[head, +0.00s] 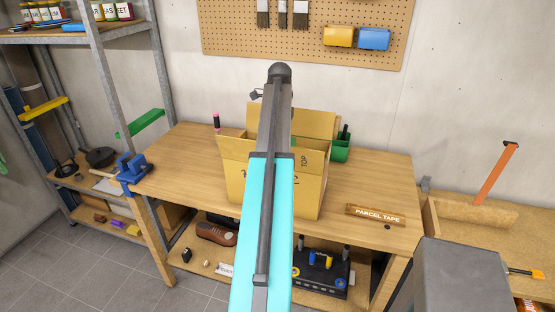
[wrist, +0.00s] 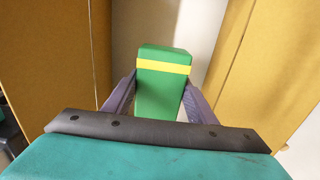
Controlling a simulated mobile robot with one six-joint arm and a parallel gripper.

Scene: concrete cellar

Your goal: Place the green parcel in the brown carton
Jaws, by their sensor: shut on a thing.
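The brown carton (head: 312,190) stands on the workbench with its flaps up, and my arm crosses in front of it in the head view. In the wrist view, my gripper (wrist: 160,84) is shut on the green parcel (wrist: 162,100), a green block with a yellow band. Brown carton panels (wrist: 50,60) stand on both sides of it, apart from the parcel. I cannot tell how far the parcel is above the carton's floor.
A pegboard (head: 300,40) hangs above. A metal shelf stands left.

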